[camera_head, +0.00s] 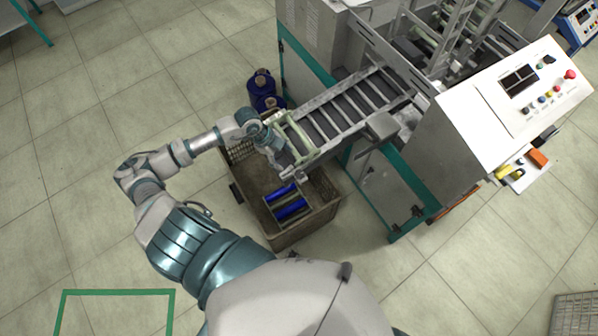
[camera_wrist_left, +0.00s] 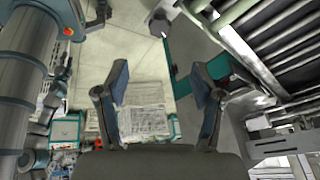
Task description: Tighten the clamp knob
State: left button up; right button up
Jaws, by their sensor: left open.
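My left gripper (camera_head: 277,152) is at the lower end of the conveyor (camera_head: 345,105), above the brown crate (camera_head: 283,238). In the left wrist view the two fingers of the gripper (camera_wrist_left: 160,80) stand wide apart with nothing between them. No part in the head view can be told for sure as the clamp knob. In the wrist view a small dark grey piece with a pale tip (camera_wrist_left: 160,24) shows beyond the fingertips, near the conveyor side; I cannot tell whether it is the knob. My right gripper is not in view.
The crate holds blue bobbins (camera_head: 290,209). Blue spools (camera_head: 262,86) stand on the floor beside the machine. The sloped control panel (camera_head: 520,85) is at the right. The tiled floor (camera_head: 90,130) at the left is mostly clear.

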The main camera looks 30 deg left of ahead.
aim_at(299, 173)
pick_arm(q)
jog(key=x, duration=1.2)
jog(key=shift+w+a+f+b, duration=0.1)
jog(key=shift+f+b, duration=0.05)
jog(key=shift+b, duration=0.25)
jog(key=shift+d+f, duration=0.3)
jog(key=shift+f, duration=0.05)
jog(key=shift+a, duration=0.2)
jog(key=shift+a+f, duration=0.1)
jog(key=shift+a, duration=0.1)
jog(key=c, duration=1.1)
jog(key=shift+d, duration=0.15)
jog(key=shift+c, duration=0.2)
